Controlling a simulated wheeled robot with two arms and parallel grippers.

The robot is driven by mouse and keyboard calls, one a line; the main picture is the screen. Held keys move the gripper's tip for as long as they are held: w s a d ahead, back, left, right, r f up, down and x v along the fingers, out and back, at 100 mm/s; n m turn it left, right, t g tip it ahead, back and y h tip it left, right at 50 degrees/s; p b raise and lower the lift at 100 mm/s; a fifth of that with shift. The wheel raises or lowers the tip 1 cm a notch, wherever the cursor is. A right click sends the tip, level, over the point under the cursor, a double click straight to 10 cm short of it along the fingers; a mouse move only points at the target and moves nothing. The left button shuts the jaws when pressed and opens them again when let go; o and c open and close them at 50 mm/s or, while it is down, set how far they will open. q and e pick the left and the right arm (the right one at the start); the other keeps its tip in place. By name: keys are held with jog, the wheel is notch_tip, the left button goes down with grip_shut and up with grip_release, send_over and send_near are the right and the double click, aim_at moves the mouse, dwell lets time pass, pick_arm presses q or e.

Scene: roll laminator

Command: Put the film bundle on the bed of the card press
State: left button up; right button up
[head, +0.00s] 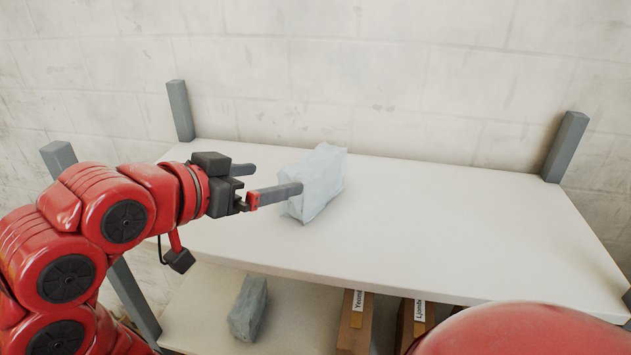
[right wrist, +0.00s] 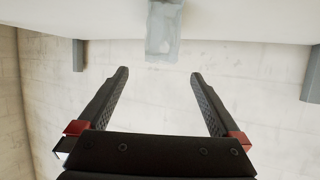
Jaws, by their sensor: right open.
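A pale grey-blue wrapped block, which looks like the film bundle (head: 322,180), stands on the upper white shelf. It also shows in the right wrist view (right wrist: 163,32), beyond the fingertips and between their lines. My right gripper (head: 276,178) is open and empty, left of the bundle. In the head view its nearer finger overlaps the bundle's left side; I cannot tell whether they touch. Both fingers show apart in the right wrist view (right wrist: 160,73). My left gripper is not in view. No card press can be made out in either view.
The upper shelf (head: 460,220) is clear right of the bundle. Grey corner posts (head: 180,110) and (head: 565,146) rise from it, with a block wall (head: 420,80) behind. A second grey block (head: 248,308) and labelled brown boxes (head: 355,325) are on the lower shelf.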

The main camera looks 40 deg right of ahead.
jog(key=p, duration=0.3)
send_near(315, 192)
jog(key=d+r, duration=0.2)
jog(key=w+d+r, duration=0.1)
jog(key=shift+d+r, duration=0.35)
jog(key=shift+w+d+f, duration=0.1)
jog(key=shift+d+f, duration=0.05)
jog(key=shift+d, duration=0.05)
jog(key=shift+w+d, duration=0.1)
jog(key=shift+d, duration=0.15)
jog(key=p+x, duration=0.3)
jog(key=x, duration=0.2)
jog(key=shift+a, duration=0.15)
jog(key=shift+c, duration=0.6)
jog(key=c, duration=1)
